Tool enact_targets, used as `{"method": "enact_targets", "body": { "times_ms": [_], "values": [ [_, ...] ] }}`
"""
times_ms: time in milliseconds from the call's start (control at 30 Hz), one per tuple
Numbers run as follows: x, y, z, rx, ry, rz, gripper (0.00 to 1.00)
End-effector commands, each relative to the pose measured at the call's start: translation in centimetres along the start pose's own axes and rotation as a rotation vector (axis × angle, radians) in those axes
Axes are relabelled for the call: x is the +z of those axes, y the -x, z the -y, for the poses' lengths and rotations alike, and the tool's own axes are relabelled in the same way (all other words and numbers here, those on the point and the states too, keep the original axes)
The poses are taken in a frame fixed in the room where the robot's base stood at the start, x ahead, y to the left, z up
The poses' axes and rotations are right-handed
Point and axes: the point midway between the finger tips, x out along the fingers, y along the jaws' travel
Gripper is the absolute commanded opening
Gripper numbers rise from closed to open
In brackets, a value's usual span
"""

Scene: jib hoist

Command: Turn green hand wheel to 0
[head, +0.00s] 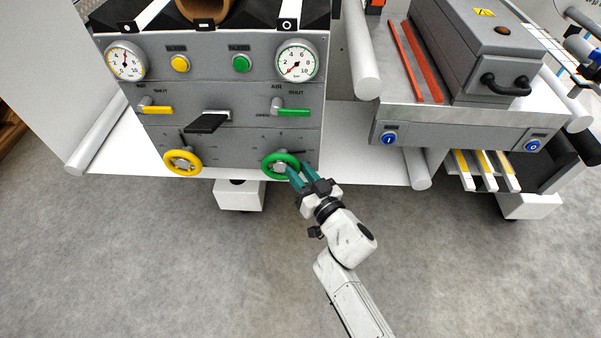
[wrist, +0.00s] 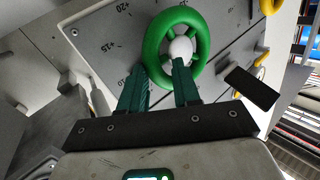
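The green hand wheel (head: 265,163) is on the lower right of the grey control panel. It also shows in the wrist view (wrist: 152,42), with a pale hub (wrist: 181,49) and the scale marks +20 and +15 beside it. My gripper (head: 299,169) is at the wheel's right side in the head view. In the wrist view its green fingers (wrist: 159,68) are apart, one near the hub and one outside the rim, with part of the rim between them. I cannot tell whether they touch it. The wheel's 0 mark is not readable.
A yellow hand wheel (head: 170,164) sits left on the same panel. Above are a black lever (head: 207,122), a yellow valve handle (head: 158,110) and a green valve handle (head: 293,113). A white rail end (head: 419,170) stands to the right. The floor in front is clear.

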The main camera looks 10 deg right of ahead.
Motion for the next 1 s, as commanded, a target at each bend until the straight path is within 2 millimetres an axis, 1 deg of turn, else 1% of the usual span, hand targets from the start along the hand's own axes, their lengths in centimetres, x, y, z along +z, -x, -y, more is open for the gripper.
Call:
{"method": "enact_targets", "body": {
  "times_ms": [33,67,300,767,1000],
  "values": [
    [0.00,0.01,-0.03,0.001,0.000,0.000,0.26],
    [0.00,0.01,-0.03,0.001,0.000,0.000,0.23],
    [0.00,0.02,-0.06,0.001,-0.001,0.000,0.00],
    [-0.35,0.00,-0.03,0.005,0.026,0.018,0.00],
    [-0.90,-0.03,0.09,0.010,0.064,0.042,0.00]
  ]
}}
